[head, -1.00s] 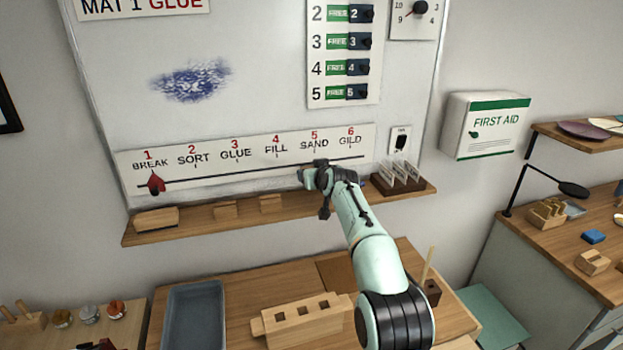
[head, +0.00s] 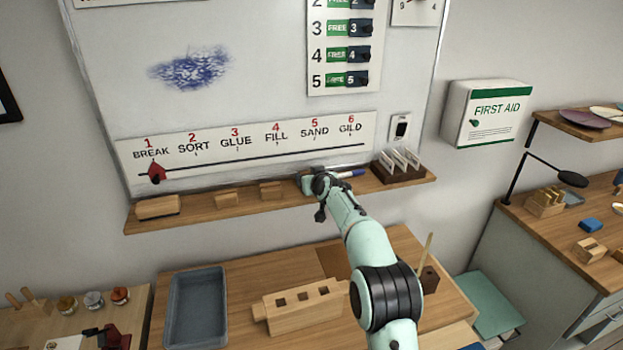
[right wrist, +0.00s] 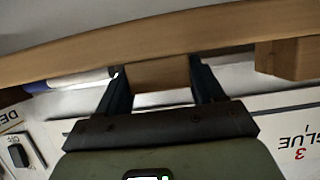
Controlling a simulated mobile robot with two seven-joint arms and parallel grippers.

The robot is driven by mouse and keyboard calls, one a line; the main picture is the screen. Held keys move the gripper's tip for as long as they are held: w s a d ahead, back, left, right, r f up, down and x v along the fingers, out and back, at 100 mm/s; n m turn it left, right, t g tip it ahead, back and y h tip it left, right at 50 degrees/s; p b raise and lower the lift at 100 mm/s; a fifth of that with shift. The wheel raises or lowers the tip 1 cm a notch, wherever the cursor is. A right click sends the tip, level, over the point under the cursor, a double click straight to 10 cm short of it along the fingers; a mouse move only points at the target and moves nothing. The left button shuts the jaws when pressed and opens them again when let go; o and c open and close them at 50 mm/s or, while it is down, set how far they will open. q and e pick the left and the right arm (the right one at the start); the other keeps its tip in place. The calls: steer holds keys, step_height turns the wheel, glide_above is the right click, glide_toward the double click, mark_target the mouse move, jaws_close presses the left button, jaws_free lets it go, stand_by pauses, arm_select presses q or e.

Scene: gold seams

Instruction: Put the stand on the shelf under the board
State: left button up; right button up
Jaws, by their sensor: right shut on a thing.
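The shelf (head: 235,211) is a long wooden ledge under the whiteboard (head: 270,85). My right gripper (right wrist: 158,85) is shut on a plain wooden block, apparently the stand (right wrist: 160,74). In the right wrist view, seen upside down, the block sits between both fingers against the shelf (right wrist: 150,37); I cannot tell if it bears on it. In the head view my right gripper (head: 310,184) is at the shelf, between a small wooden block (head: 271,190) and a blue-capped marker (head: 350,173), and hides the held block. My left gripper is not in view.
The shelf also holds a long wooden block (head: 157,208), another small block (head: 227,200) and a dark wooden rack with cards (head: 398,168). Below are a grey tray (head: 196,308) and a slotted wooden block (head: 303,305) on the table.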

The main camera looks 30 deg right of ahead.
steer(key=shift+s+f, duration=0.1)
steer(key=shift+f, duration=0.1)
steer(key=o, duration=1.2)
steer(key=shift+s, duration=0.1)
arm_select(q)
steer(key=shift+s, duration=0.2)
arm_select(e)
steer(key=shift+o, duration=0.2)
steer(key=shift+r, duration=0.1)
steer(key=shift+r, duration=0.25)
steer(key=v, duration=0.1)
steer(key=b+v, duration=0.1)
steer(key=v, duration=0.1)
steer(key=shift+s+a+f+b, duration=0.1)
steer(key=shift+s+a+b, duration=0.2)
steer(key=shift+s+b, duration=0.1)
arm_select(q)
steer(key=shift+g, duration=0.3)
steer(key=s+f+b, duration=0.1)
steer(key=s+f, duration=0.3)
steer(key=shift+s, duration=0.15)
arm_select(e)
steer(key=v, duration=0.8)
steer(key=shift+r, duration=0.2)
